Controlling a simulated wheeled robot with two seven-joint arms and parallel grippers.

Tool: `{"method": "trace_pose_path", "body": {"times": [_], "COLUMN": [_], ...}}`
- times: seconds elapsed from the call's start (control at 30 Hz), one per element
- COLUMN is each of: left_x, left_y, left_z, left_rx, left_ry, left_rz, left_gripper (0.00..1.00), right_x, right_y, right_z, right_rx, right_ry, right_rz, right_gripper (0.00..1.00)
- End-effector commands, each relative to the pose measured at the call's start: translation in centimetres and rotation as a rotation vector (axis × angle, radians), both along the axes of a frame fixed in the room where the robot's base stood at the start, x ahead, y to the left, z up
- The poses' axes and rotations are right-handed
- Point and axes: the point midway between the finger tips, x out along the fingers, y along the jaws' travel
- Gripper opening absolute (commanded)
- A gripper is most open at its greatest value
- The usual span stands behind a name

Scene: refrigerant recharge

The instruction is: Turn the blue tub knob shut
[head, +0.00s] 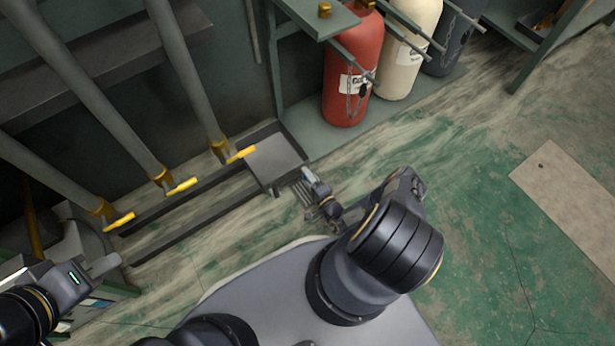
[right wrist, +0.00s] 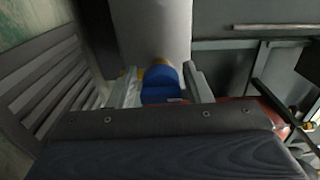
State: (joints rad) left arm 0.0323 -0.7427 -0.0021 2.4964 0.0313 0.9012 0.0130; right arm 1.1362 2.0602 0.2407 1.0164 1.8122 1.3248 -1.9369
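A blue knob (right wrist: 160,84) shows in the right wrist view, at the lower end of a grey pipe-like cylinder (right wrist: 158,30). My right gripper (right wrist: 163,88) has its fingers spread, one on each side of the knob. A gap shows at the right finger; I cannot tell whether the left finger touches. In the head view my right gripper (head: 312,185) is beside a square grey plate, and I cannot make out the knob there. My left gripper (head: 106,268) is at the lower left, away from the knob; its finger opening is unclear.
Several pipes with yellow handles (head: 182,186) stand at the left. The square grey plate (head: 274,158) is by the rails. A red cylinder (head: 353,80) and a cream cylinder (head: 408,55) stand behind. The green floor at the right is clear around a beige panel (head: 575,195).

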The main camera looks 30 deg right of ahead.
Motion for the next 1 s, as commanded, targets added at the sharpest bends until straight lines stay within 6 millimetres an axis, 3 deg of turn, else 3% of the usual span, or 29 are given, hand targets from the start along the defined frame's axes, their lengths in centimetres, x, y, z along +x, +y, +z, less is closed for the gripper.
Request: {"method": "trace_pose_path", "body": {"times": [0.4,0.8,1.0], "left_x": [0.0,0.0,0.0], "left_y": [0.0,0.0,0.0], "left_z": [0.1,0.7,0.8], "left_rx": [0.000,0.000,0.000], "left_ry": [0.000,0.000,0.000], "left_rz": [0.000,0.000,0.000], "left_gripper": [0.26,0.26,0.26], "right_x": [-0.4,-6.5,-7.8], "right_y": [0.0,-0.6,-0.6], "right_z": [0.1,0.0,0.0], "right_rx": [0.002,0.002,0.001], "right_ry": [0.000,0.002,0.000], "right_rz": [0.000,-0.002,-0.001], "right_gripper": [0.55,0.55,0.55]}}
